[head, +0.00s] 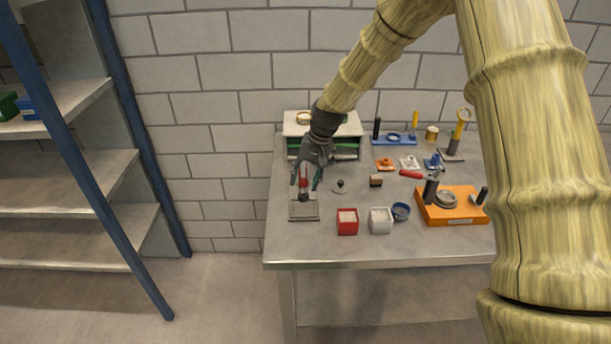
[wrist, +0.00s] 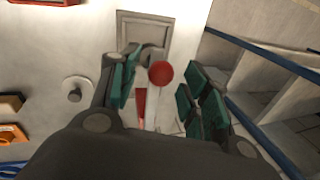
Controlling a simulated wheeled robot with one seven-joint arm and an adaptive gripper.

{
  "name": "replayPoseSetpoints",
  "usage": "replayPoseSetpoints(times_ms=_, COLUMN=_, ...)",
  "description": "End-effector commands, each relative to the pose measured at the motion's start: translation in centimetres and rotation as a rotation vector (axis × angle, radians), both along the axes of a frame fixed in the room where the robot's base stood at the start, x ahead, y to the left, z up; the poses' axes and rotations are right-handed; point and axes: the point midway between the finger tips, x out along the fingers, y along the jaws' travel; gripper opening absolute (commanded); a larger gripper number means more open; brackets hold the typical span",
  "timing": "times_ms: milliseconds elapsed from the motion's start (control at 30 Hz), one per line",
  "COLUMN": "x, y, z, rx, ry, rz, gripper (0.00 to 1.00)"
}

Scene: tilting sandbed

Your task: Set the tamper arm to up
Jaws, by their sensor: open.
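My gripper (head: 305,177) is open above the left side of the table, over a small device with a grey square tray (head: 303,212). In the wrist view the green-padded fingers (wrist: 161,85) stand apart on either side of a red ball knob (wrist: 161,72). The knob seems to belong to the tamper arm; a red strip (wrist: 140,104) shows beside it. In the head view a red part (head: 303,183) shows between the fingers. I cannot tell whether a finger touches the knob. The arm's lower end and pivot are partly hidden by my gripper.
An orange base (head: 453,216) with a grey disc is farther right. A small knob on a round plate (head: 340,185) is close by. Shelves (head: 70,180) stand left.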

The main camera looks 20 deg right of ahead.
Motion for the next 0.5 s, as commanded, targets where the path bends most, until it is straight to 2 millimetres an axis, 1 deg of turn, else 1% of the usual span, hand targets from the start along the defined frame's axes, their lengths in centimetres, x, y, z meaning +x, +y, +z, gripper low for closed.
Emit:
replayPoseSetpoints(times_ms=333, x=0.04, y=0.10, z=-0.21, rx=0.000, ry=0.000, rz=0.001, gripper=0.47)
replayPoseSetpoints(times_ms=367, x=0.04, y=0.10, z=-0.21, rx=0.000, ry=0.000, rz=0.000, gripper=0.43)
replayPoseSetpoints(times_ms=500, x=0.03, y=0.09, z=-0.20, rx=0.000, ry=0.000, rz=0.000, gripper=0.18)
